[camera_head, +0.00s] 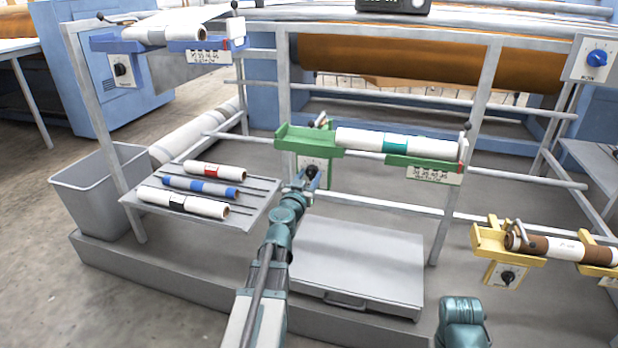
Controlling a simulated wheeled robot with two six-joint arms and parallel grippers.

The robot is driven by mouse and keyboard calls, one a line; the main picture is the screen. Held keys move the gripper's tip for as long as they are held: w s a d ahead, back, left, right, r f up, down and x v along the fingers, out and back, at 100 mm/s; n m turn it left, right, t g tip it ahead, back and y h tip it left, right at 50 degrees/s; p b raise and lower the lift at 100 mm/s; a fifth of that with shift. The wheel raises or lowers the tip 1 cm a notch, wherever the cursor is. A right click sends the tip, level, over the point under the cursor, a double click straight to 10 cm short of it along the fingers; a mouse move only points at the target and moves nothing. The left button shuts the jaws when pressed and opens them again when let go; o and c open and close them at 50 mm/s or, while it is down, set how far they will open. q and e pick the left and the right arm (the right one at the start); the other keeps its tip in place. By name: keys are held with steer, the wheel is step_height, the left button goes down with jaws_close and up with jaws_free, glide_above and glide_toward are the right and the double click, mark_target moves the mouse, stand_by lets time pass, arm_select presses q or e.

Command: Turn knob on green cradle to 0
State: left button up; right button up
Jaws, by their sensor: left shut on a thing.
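The green cradle (293,138) is mounted on the frame's rail in the middle of the view. It bears a white roll with a teal band (395,144). Its black knob (311,172) sits on a white dial plate (316,164) below the cradle's left end. My left gripper (309,178) reaches up from below and is shut on the knob. The gripper hides part of the knob and dial, so the setting is unreadable. Part of my right arm (462,322) shows at the bottom right, but its gripper is not visible.
A rack (250,213) with several rolls stands left of my left arm, beside a grey bin (95,190). A grey drawer box (355,262) lies right of the arm. A yellow cradle (490,240) is at the right, a blue cradle (115,44) at the upper left.

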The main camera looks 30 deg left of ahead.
arm_select(q)
jaws_close()
steer(key=shift+n, duration=0.3)
steer(key=n, duration=0.7)
steer(key=shift+n, duration=0.3)
steer(key=n, duration=0.3)
steer(key=shift+a+f+n, duration=0.1)
steer(key=shift+n, duration=2.4)
